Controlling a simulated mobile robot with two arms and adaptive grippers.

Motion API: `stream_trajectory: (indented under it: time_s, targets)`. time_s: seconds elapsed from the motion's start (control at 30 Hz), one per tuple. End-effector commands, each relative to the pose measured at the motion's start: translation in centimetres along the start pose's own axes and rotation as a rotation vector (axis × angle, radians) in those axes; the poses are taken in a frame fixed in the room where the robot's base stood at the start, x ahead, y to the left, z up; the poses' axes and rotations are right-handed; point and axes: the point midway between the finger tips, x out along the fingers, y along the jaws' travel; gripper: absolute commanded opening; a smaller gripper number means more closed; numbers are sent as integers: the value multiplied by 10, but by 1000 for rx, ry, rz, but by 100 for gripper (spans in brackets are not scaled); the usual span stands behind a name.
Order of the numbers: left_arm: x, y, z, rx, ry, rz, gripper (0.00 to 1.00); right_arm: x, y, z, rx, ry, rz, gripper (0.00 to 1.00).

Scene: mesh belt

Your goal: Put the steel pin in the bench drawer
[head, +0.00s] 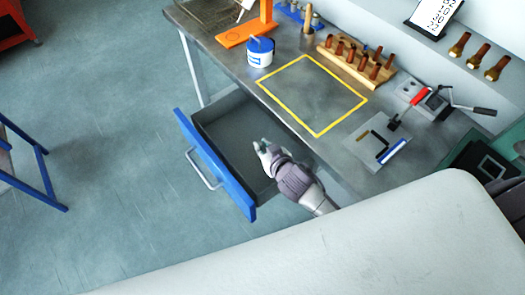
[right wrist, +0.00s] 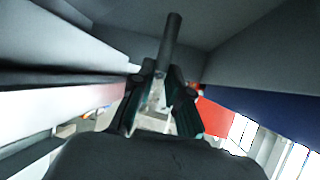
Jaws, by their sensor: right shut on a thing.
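The bench drawer (head: 228,130) is pulled open, with a blue front, a metal handle and a grey inside that looks empty where it shows. My right gripper (head: 262,147) is over the right part of the drawer opening; I cannot tell how deep it reaches. In the right wrist view the gripper (right wrist: 160,88) is shut on the steel pin (right wrist: 171,42), a dark grey rod standing out beyond the fingertips. Grey drawer walls surround it there. In the head view the pin is too small to make out. My left gripper is not in view.
The bench top (head: 225,52) above the drawer holds a yellow-outlined square (head: 312,95), a white tub with a blue lid (head: 260,54), a wooden rack of pegs (head: 355,68) and a red-handled clamp (head: 408,108). A blue-framed stool (head: 38,165) stands at far left. Floor left of the drawer is clear.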

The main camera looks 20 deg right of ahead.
Motion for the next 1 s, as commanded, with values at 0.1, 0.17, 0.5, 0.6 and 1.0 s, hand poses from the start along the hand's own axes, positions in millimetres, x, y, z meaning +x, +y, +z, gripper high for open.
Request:
stream_trajectory:
  time_s: [0.1, 0.17, 0.5, 0.6, 1.0]
  targets:
    - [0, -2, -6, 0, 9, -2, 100, 7, -1, 5, -1, -1, 1, 0]
    - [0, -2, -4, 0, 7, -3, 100, 11, -1, 14, -1, -2, 1, 0]
    - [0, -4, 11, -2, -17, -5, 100, 22, -2, 35, -1, 1, -1, 0]
    - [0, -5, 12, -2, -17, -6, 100, 22, -2, 35, -1, 1, -1, 0]
    - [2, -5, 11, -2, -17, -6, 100, 23, -1, 38, -1, -1, 0, 41]
